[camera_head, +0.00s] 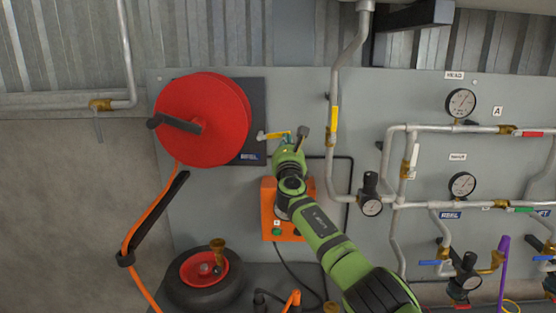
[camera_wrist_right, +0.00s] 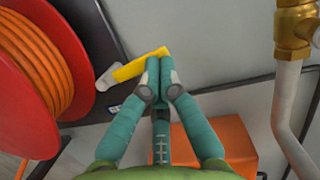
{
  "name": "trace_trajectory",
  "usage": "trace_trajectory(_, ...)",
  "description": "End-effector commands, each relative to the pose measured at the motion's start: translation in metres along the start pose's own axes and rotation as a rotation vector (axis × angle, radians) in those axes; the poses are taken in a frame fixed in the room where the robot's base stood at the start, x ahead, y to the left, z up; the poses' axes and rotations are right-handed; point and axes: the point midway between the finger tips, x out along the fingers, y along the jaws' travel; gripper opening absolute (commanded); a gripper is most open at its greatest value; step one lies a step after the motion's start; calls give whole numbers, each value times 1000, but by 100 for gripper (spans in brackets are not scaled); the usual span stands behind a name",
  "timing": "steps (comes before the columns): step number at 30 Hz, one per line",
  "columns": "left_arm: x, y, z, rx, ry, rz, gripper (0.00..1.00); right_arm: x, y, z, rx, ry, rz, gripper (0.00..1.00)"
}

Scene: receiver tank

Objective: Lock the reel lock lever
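The red hose reel (camera_head: 205,115) is mounted on the grey panel at the upper left. The reel lock lever (camera_head: 276,134), yellow with a pale end at its left, lies almost level just right of the reel. It also shows in the right wrist view (camera_wrist_right: 135,68), tilted up to the right. My right gripper (camera_head: 287,147) is at the right part of the lever. In the right wrist view its teal fingers (camera_wrist_right: 160,62) are together, with their tips at the lever's yellow part. I cannot tell whether they touch it. My left gripper is out of view.
An orange box (camera_head: 268,210) is mounted below the lever, behind my right arm. A vertical pipe with a yellow handle (camera_head: 334,120) runs close to the right. Gauges and valves fill the panel farther right. An orange hose (camera_head: 143,225) hangs below the reel.

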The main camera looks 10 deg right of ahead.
Motion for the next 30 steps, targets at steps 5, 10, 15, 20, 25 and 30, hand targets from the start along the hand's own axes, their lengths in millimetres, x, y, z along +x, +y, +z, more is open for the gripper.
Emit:
trace_trajectory(5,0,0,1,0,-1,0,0,0,0,2,3,-2,3,0)
trace_trajectory(10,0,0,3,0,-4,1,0,0,0,1,3,-2,3,0)
trace_trajectory(15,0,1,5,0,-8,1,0,0,1,1,3,-2,3,0)
trace_trajectory(20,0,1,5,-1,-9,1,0,0,1,1,3,-1,3,0)
trace_trajectory(25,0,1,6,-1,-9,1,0,0,1,1,3,-1,3,0)
trace_trajectory(30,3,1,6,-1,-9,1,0,-1,0,-4,2,0,3,0)
